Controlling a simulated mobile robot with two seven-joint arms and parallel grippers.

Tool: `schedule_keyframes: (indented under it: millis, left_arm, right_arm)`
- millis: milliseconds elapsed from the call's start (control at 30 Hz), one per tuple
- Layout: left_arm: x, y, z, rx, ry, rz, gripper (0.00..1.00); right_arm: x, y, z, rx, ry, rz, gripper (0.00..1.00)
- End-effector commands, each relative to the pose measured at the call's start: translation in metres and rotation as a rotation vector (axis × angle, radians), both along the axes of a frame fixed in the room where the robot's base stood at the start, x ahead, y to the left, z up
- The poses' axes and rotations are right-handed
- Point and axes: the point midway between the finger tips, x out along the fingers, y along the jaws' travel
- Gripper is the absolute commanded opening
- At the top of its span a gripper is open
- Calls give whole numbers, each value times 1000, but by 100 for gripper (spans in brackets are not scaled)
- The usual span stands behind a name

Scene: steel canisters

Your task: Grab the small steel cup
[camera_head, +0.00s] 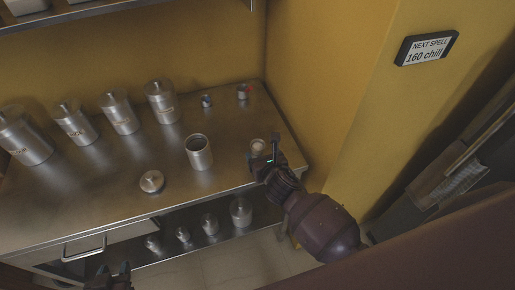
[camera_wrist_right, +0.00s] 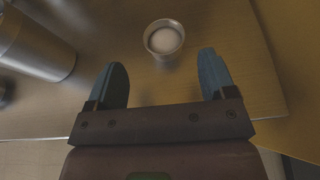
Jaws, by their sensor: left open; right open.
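The small steel cup (camera_head: 258,146) stands upright near the right front of the steel counter, close to my right gripper. It also shows in the right wrist view (camera_wrist_right: 163,38), with a pale inside, just beyond the fingertips and roughly between their lines. My right gripper (camera_head: 266,160) is open and empty; its two blue-grey fingers (camera_wrist_right: 162,75) are spread in the wrist view and do not touch the cup. My left gripper (camera_head: 116,272) is open at the bottom edge of the head view, low in front of the counter and far from the cup.
An open steel canister (camera_head: 198,156) stands left of the cup, with a lid (camera_head: 151,181) lying further left. Several lidded canisters (camera_head: 118,114) line the back. Two small items (camera_head: 206,101) (camera_head: 242,92) stand behind. A lower shelf (camera_head: 190,245) holds smaller canisters. A yellow wall (camera_head: 330,100) bounds the right.

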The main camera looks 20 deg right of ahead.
Motion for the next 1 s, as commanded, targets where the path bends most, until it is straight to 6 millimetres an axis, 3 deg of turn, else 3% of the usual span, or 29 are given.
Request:
schedule_keyframes:
  millis: [267, 600, 900, 1000]
  left_arm:
    - [0, 0, -3, 0, 0, 0, 43]
    - [-1, 0, -10, 0, 4, 0, 43]
    - [-2, 1, -11, 1, 7, 1, 43]
    - [-3, 1, -12, 1, 9, 2, 43]
  right_arm:
    - [17, -1, -7, 3, 0, -1, 77]
    - [54, -4, -23, 3, 1, 0, 77]
    - [57, -5, -23, 3, 0, 1, 77]
    - [57, -5, -23, 3, 0, 1, 62]
